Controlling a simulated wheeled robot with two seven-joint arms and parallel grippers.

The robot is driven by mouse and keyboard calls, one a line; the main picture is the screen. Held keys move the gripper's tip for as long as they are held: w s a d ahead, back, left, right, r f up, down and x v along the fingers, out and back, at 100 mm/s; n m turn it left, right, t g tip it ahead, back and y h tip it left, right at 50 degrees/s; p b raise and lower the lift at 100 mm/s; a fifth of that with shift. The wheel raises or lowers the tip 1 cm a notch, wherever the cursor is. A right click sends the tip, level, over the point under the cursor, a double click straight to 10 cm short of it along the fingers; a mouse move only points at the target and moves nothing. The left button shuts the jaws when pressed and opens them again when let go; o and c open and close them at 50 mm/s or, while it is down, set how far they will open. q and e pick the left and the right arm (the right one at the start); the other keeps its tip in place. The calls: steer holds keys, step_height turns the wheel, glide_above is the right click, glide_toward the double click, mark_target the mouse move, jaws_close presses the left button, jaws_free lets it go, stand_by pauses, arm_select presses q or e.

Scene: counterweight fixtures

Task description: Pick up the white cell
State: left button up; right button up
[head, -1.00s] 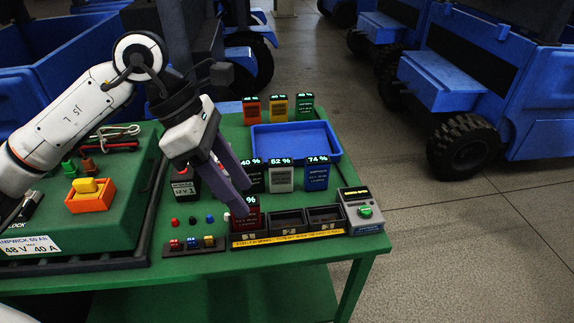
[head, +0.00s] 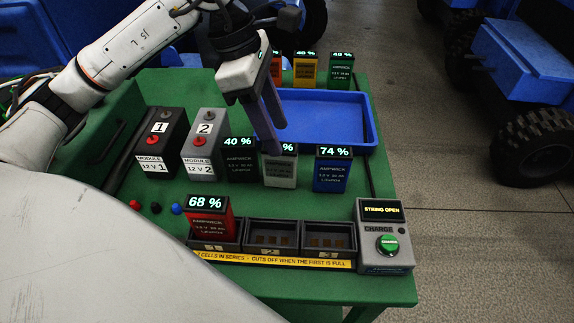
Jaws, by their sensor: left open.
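The white cell (head: 280,172) stands upright on the green table, between the black cell (head: 240,167) and the blue cell (head: 331,173). My left gripper (head: 274,146) is open and points down at the white cell's top. Its fingertips hide part of the cell's display, leaving only "%" readable. I cannot tell whether the fingers are around the cell or just in front of or above it. Nothing shows between the fingers. My right gripper is not in view.
The red cell (head: 208,220), reading 68 %, stands in the leftmost slot of the charging rack (head: 275,258); the other two slots are empty. A charge box (head: 386,238) reads STRING OPEN. Behind the cells lie a blue tray (head: 350,120) and more cells. Two modules (head: 203,145) stand left.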

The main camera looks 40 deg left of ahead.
mark_target(286, 162)
arm_select(q)
steer(key=x, duration=0.2)
steer(key=shift+s+d+f, duration=0.1)
steer(key=shift+s+f, duration=0.1)
steer(key=shift+f, duration=0.1)
steer(key=shift+x, duration=3.2)
steer(key=shift+c, duration=0.4)
jaws_close()
